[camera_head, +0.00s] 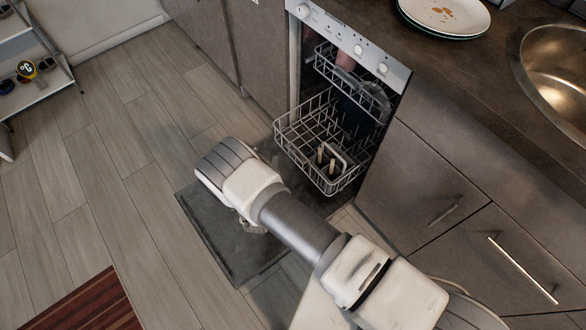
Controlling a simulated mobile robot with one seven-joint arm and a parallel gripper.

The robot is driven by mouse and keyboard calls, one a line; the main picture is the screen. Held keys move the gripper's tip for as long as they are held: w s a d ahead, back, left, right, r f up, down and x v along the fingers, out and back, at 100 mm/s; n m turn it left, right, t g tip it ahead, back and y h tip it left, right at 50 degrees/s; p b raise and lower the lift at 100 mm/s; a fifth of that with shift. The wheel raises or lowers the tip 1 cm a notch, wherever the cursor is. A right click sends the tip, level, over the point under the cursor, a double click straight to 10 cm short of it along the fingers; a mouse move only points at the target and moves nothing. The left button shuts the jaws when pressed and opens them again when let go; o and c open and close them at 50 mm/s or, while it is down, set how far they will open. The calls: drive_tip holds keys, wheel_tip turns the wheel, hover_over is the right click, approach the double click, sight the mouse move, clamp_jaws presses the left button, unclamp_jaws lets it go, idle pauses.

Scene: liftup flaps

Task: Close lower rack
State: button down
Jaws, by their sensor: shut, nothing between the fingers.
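The dishwasher stands open, with its dark door (222,252) folded down flat near the floor. The white wire lower rack (303,158) sticks out of the opening over the door. A small basket with two light-coloured upright items sits in its front right part. My arm reaches over the door from the lower right. My gripper (252,227) is mostly hidden under my wrist, left of and in front of the rack. It is shut and empty, and appears apart from the rack.
The upper rack (352,82) sits inside the dishwasher. Drawers (430,190) with bar handles are to the right. A plate (445,14) and sink (560,75) are on the counter. Wooden floor to the left is clear, with a shelf (35,75) at the far left and a striped rug (88,305) below.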

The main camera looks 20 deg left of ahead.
drive_tip(key=s+d+f+n+t+y+b, duration=0.1)
drive_tip(key=s+d+f+n+t+b, duration=0.15)
drive_tip(key=s+d+f, duration=0.4)
drive_tip(key=d+f+b+x, duration=0.1)
drive_tip(key=f+b+x, duration=0.1)
drive_tip(key=x, duration=1.2)
drive_tip(key=shift+w+f+n+g+b, duration=0.2)
drive_tip(key=shift+n+g+b, duration=0.25)
drive_tip(key=shift+b, duration=0.25)
